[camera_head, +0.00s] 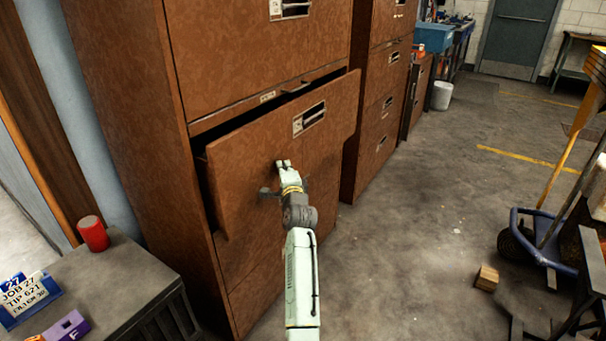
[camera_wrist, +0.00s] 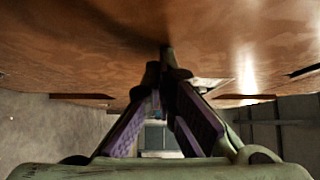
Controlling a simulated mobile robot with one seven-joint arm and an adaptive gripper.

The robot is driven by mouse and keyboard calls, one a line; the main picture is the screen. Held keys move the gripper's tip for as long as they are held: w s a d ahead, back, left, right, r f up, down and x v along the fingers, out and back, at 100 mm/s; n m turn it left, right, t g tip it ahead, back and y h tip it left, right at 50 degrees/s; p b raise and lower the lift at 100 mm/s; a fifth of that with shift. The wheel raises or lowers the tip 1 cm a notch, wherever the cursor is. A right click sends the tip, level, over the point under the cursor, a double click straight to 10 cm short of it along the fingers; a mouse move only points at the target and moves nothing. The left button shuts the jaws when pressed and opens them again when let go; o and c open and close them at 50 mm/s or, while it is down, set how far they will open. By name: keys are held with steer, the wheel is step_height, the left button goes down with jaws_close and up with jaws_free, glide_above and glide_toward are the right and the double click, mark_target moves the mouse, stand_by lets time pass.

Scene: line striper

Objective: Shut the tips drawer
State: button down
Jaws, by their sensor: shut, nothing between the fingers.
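The drawer (camera_head: 262,178) in the brown cabinet (camera_head: 135,110) stands partly open, with a dark gap along its top edge. Its front carries a label holder (camera_head: 309,118) in the head view; I cannot read the label. My gripper (camera_head: 284,164) is shut and empty, at the middle of the drawer front. In the wrist view the fingertips (camera_wrist: 166,55) meet at the brown drawer front (camera_wrist: 110,60), touching it or very close to it. The drawer's inside is almost all hidden.
A low grey bench (camera_head: 112,270) with a red can (camera_head: 93,233) stands at the lower left. A second brown cabinet (camera_head: 372,120) stands beyond. A blue-framed cart (camera_head: 540,235) and a small wooden block (camera_head: 487,278) are at the right. The floor between is mostly clear.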

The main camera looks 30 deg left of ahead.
steer(key=a, duration=0.7)
steer(key=shift+w+a, duration=0.1)
steer(key=shift+a, duration=0.15)
